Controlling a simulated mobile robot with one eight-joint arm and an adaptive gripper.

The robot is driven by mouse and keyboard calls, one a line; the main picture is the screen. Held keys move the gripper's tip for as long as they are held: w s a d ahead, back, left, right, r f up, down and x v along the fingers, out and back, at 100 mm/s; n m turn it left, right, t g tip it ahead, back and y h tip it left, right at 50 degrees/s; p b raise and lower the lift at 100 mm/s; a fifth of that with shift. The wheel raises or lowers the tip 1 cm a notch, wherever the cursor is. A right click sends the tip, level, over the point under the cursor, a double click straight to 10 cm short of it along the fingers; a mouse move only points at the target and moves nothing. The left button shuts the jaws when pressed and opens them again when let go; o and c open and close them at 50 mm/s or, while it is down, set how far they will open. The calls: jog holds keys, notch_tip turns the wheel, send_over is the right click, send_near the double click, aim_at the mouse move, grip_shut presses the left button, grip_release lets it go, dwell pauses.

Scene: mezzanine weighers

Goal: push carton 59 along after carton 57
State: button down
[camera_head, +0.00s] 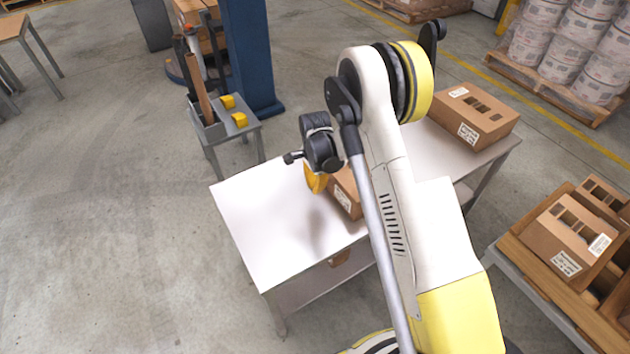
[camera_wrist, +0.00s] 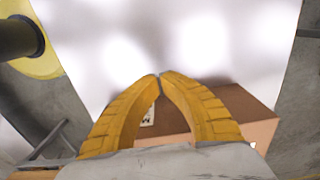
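A brown carton (camera_head: 345,192) with a white label stands on the white table (camera_head: 262,225), partly hidden behind my arm; its number cannot be read. A second brown carton (camera_head: 466,116) with slots in its top and a white label stands at the table's far right end, its number also unreadable. I cannot tell which is 57 or 59. My gripper (camera_head: 315,182) is low over the table, just left of the nearer carton. In the wrist view, its yellow fingers (camera_wrist: 159,77) meet at the tips with nothing between them; the nearer carton (camera_wrist: 246,112) shows behind them. Contact cannot be told.
A wooden tray (camera_head: 555,270) with several cartons stands at the right. A small grey stand (camera_head: 225,130) with tools and yellow blocks is near a blue column (camera_head: 248,55). Pallets of white drums (camera_head: 575,40) stand at the back right. The table's left part is bare.

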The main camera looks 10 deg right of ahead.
jog(key=d, duration=0.1)
jog(key=d+b, duration=0.1)
jog(key=w+d+f, duration=0.1)
jog(key=shift+f, duration=0.1)
jog(key=shift+w+d, duration=0.1)
jog(key=shift+d, duration=0.3)
